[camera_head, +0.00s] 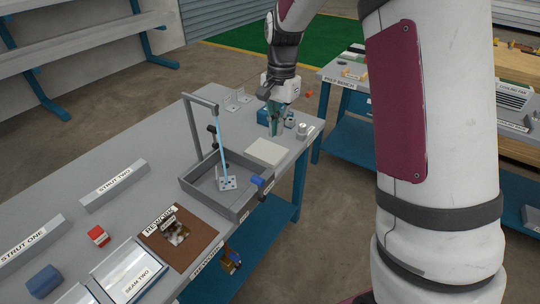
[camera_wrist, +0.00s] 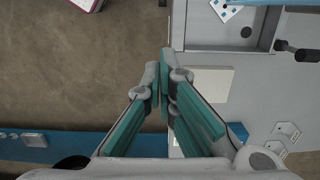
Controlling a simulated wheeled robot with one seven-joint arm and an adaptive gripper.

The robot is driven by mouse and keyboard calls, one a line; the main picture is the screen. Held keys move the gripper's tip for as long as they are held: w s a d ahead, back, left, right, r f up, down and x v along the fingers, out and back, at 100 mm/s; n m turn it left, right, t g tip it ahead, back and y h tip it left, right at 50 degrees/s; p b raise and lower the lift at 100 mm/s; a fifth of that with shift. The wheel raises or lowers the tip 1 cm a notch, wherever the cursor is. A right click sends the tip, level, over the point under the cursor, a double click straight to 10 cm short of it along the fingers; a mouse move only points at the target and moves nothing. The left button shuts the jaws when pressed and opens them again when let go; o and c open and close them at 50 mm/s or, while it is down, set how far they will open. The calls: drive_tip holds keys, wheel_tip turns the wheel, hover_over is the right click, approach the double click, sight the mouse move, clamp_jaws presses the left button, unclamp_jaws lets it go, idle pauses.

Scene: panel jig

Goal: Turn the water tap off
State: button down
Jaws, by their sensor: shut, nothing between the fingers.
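The water tap is a grey spout (camera_head: 200,102) rising behind a grey basin (camera_head: 214,206). A pale blue stream (camera_head: 222,145) runs from its end down into the basin. A black lever or knob (camera_head: 212,130) sits by the tap post; a dark handle at the basin's edge (camera_wrist: 304,54) shows in the wrist view. My gripper (camera_head: 277,133) is right of the basin, past a pale square pad, away from the tap. In the wrist view its teal fingers (camera_wrist: 164,65) are together and empty. The spout is not clear in the wrist view.
The pale pad (camera_head: 266,151) lies between basin and gripper. White brackets (camera_head: 238,98) stand behind the basin. A brown rework mat (camera_head: 180,236) lies to the left. The prep bench (camera_head: 350,80) stands at the right.

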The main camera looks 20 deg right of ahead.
drive_tip(key=p, duration=0.1)
approach(260, 189)
drive_tip(key=w+d+f, duration=0.3)
drive_tip(key=w+d, duration=0.1)
drive_tip(key=d, duration=0.2)
drive_tip(key=shift+s+a+f+p, duration=0.15)
drive_tip(key=shift+s+a+p, duration=0.15)
drive_tip(key=shift+a, duration=0.25)
drive_tip(key=shift+s+a+f+p, duration=0.1)
drive_tip(key=shift+s+a+p, duration=0.05)
drive_tip(key=shift+s+a, duration=0.4)
drive_tip(key=shift+s+a+f+p, duration=0.15)
drive_tip(key=shift+s+a+p, duration=0.1)
drive_tip(key=shift+a, duration=0.35)
drive_tip(key=shift+s+a+r+p, duration=0.1)
drive_tip(key=shift+s+a+p, duration=0.1)
drive_tip(key=shift+a+p, duration=0.1)
